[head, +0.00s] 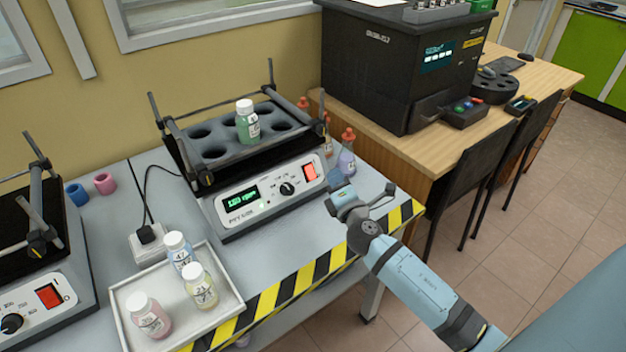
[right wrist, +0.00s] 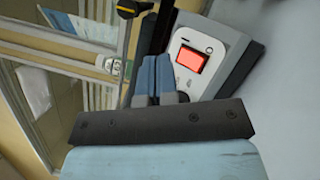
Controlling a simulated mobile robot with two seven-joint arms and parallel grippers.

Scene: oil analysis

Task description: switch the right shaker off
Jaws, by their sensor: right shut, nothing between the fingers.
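The right shaker (head: 275,203) stands on the grey bench with its green display (head: 241,196) lit. Its red rocker switch (head: 310,172) glows at the right end of the front panel, beside a black knob (head: 287,188). A green-capped-white bottle (head: 247,122) sits in its holed rack. My right gripper (head: 338,188) is just right of and in front of the switch, apart from it in the head view. In the right wrist view the shut, empty fingers (right wrist: 160,78) point toward the panel, beside the lit switch (right wrist: 189,62). My left gripper is not in view.
The left shaker (head: 40,290) has a darker red switch. A white tray (head: 125,290) with several bottles stands in front. Bottles with red caps (head: 347,160) stand right of the right shaker. A black machine (head: 395,70) stands on a wooden desk behind. Striped tape marks the bench edge.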

